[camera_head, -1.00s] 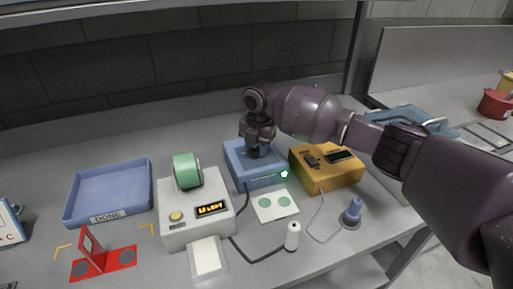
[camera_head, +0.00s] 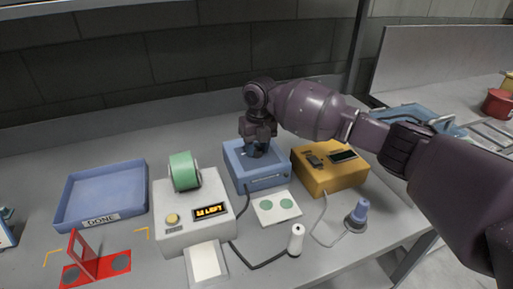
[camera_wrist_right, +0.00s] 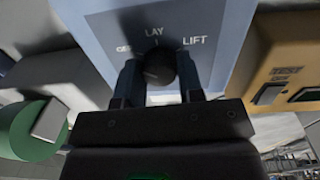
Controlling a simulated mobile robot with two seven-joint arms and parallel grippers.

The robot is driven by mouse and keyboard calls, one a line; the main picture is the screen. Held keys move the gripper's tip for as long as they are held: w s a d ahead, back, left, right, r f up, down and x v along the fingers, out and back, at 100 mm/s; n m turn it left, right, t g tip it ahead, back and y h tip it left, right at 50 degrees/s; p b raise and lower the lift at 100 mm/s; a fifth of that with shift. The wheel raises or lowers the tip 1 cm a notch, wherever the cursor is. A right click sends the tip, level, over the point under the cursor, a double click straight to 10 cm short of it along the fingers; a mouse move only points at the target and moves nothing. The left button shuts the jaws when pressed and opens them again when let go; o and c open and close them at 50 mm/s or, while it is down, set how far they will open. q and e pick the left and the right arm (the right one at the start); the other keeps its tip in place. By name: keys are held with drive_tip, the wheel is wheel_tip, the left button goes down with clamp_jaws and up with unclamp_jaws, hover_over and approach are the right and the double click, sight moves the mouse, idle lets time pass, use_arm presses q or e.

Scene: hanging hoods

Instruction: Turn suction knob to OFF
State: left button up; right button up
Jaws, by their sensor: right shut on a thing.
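The blue box (camera_head: 238,160) stands mid-table in the head view, and my right gripper (camera_head: 257,148) reaches down onto its top. In the right wrist view a round dark knob (camera_wrist_right: 158,68) sits on the box's blue panel (camera_wrist_right: 215,20). The panel is marked LAY and LIFT, with a partly hidden label at the left that seems to read OFF. The fingers of my right gripper (camera_wrist_right: 160,85) stand on both sides of the knob and are shut on it. I cannot tell which label the knob points to. My left gripper is in neither view.
A yellow box (camera_head: 330,175) stands close right of the blue box. A white machine (camera_head: 190,222) with a green roll (camera_head: 184,171) stands left. A pad with green dots (camera_head: 277,207), a white bottle-like tool (camera_head: 296,240) and a blue-handled tool (camera_head: 358,213) lie in front, with cables.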

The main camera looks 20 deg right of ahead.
sight(259, 147)
drive_tip(key=shift+n, duration=0.4)
drive_tip(key=o, duration=0.9)
drive_tip(key=r, duration=0.7)
drive_tip(key=r+p, duration=0.1)
drive_tip(key=r, duration=0.3)
drive_tip(key=shift+d, duration=0.3)
drive_tip(key=shift+f, duration=0.1)
